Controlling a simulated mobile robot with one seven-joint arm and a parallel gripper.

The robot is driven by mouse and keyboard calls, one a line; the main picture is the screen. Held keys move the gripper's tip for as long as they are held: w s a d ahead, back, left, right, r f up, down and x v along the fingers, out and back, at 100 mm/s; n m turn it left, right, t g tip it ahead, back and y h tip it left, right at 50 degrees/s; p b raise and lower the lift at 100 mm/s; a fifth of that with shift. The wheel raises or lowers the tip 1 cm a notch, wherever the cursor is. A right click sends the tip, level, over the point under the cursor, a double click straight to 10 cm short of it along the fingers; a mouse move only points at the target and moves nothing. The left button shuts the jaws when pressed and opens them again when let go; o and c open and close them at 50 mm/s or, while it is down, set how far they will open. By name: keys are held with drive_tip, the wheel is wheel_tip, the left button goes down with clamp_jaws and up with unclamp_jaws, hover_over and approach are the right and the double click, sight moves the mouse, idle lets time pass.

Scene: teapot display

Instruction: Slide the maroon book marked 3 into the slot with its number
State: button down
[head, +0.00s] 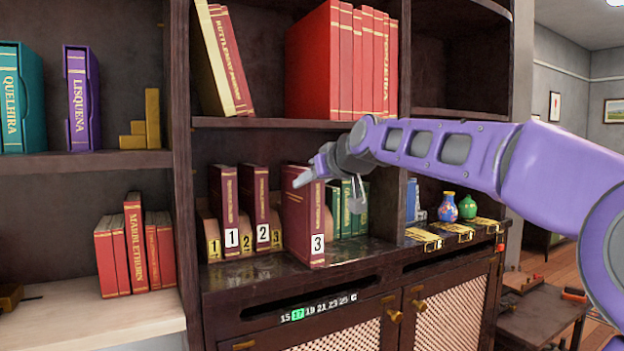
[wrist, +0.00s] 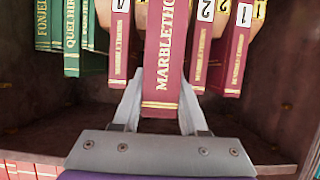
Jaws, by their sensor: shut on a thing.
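The maroon book marked 3 (head: 303,215) stands upright at the shelf's front, its white 3 label low on the spine. My gripper (head: 309,177) is shut on its upper end. In the wrist view the held book (wrist: 165,60) is between the two fingers (wrist: 160,100); its label is out of view. Maroon books marked 1 (head: 225,195) and 2 (head: 256,195) stand to its left, farther back, between tan dividers with yellow number plates (head: 213,246). The slot behind the held book is mostly hidden, and I cannot tell whether the book's foot touches the shelf.
Another maroon book (wrist: 119,45) stands beside the held one in the wrist view. Green books (head: 347,208) stand to the right, then blue books (head: 413,200) and two vases (head: 448,207). An upper shelf (head: 270,123) with red books is above my gripper. The dark ledge in front is clear.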

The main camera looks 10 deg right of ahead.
sight(289, 174)
drive_tip(key=shift+w+a+r+p, duration=0.1)
drive_tip(key=shift+w+a+p, duration=0.15)
drive_tip(key=shift+w+p, duration=0.35)
drive_tip(key=shift+w+a+r+p, duration=0.1)
drive_tip(key=shift+w+a+p, duration=0.15)
drive_tip(key=shift+w+p, duration=0.3)
drive_tip(key=shift+w+a, duration=0.5)
drive_tip(key=shift+w, duration=1.1)
drive_tip(key=shift+w+a, duration=0.45)
drive_tip(key=shift+w, duration=1.1)
drive_tip(key=shift+w+a, duration=0.5)
drive_tip(key=shift+w, duration=1.1)
drive_tip(key=shift+c, duration=1.8)
unclamp_jaws()
drive_tip(key=shift+f, duration=0.3)
drive_tip(key=shift+s+d+r+b, duration=0.2)
drive_tip(key=shift+s+d+b, duration=0.15)
drive_tip(key=shift+s, duration=0.1)
drive_tip(key=b+v, duration=0.5)
drive_tip(key=v, duration=1.1)
drive_tip(key=shift+s+r+b, duration=0.2)
drive_tip(key=shift+r+b, duration=0.1)
drive_tip(key=shift+a, duration=0.15)
